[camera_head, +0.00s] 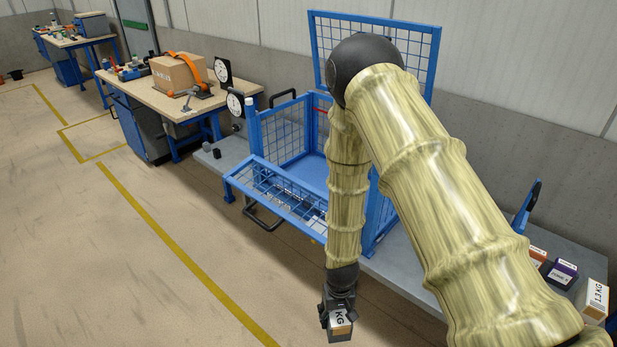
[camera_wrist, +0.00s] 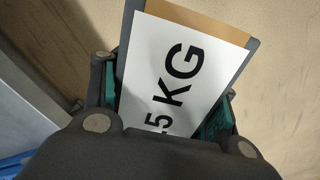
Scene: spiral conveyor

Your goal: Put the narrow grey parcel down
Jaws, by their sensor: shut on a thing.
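The narrow grey parcel (camera_head: 341,331) is held in my gripper (camera_head: 339,311) at the bottom middle of the head view. It has grey sides, a tan strip and a white label reading "KG". In the wrist view the parcel (camera_wrist: 180,75) fills the middle, its label reading "5 KG", with more of the text hidden by the gripper body. My gripper (camera_wrist: 163,110) is shut on it, with green pads on both sides of it. The parcel is over the floor, in front of the blue mesh cage; its lower end is cut from the wrist view.
A blue mesh cage (camera_head: 280,135) with a lowered front flap stands on a grey platform (camera_head: 222,152). Several small parcels, including a white "1.3 KG" box (camera_head: 592,300), lie at the right. A workbench (camera_head: 140,90) stands at the left. The floor (camera_head: 90,250) is clear.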

